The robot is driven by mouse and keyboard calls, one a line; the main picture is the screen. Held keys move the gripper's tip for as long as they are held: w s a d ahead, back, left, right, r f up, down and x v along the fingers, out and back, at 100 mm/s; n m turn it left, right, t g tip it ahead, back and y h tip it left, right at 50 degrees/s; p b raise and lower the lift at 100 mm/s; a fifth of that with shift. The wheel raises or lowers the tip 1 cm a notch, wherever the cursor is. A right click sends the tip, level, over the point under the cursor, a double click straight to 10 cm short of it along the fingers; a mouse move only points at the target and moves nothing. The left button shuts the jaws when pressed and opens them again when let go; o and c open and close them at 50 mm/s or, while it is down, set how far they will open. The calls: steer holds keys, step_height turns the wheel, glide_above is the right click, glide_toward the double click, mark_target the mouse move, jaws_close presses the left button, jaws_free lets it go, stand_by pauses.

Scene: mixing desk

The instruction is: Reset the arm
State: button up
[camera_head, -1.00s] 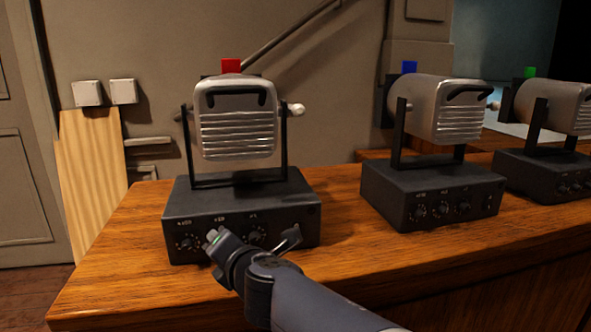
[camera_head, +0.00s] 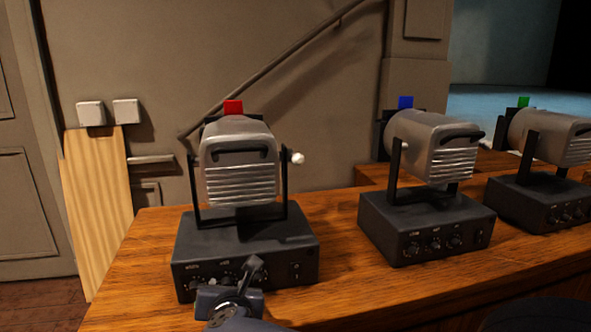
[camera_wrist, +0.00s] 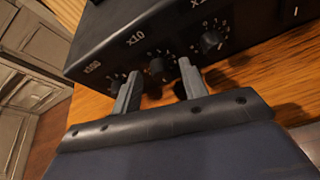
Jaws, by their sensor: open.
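My gripper (camera_wrist: 158,72) is open and empty in the wrist view. Its two fingers are apart, in front of the dark control box (camera_wrist: 118,38) of the nearest device. The middle knob (camera_wrist: 155,68), marked x10, shows between the fingertips in the picture; I cannot tell the exact gap to it. The x100 knob (camera_wrist: 115,84) is to the left and another knob (camera_wrist: 210,42) to the right. In the head view my gripper (camera_head: 238,278) is low at the front of the left device, red-marked, and hides part of its knob row.
The left device's silver head (camera_head: 240,170) stands in a black bracket above the box. A blue-marked device (camera_head: 425,225) and a green-marked one (camera_head: 540,200) stand to the right on the wooden desk (camera_head: 345,285). Bare desk lies between the left and middle boxes.

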steer(key=n+p, duration=0.1)
steer(key=p, duration=0.1)
steer(key=n+h+p, duration=0.1)
steer(key=p, duration=0.1)
steer(key=shift+s+a+r+h, duration=0.1)
steer(key=shift+a+r+h, duration=0.1)
steer(key=shift+h, duration=0.1)
steer(key=shift+a+f+n+t+h+p, duration=0.1)
steer(key=shift+f+n+t+h+p, duration=0.15)
steer(key=shift+n+t+h+p, duration=0.45)
steer(key=shift+g+p, duration=0.3)
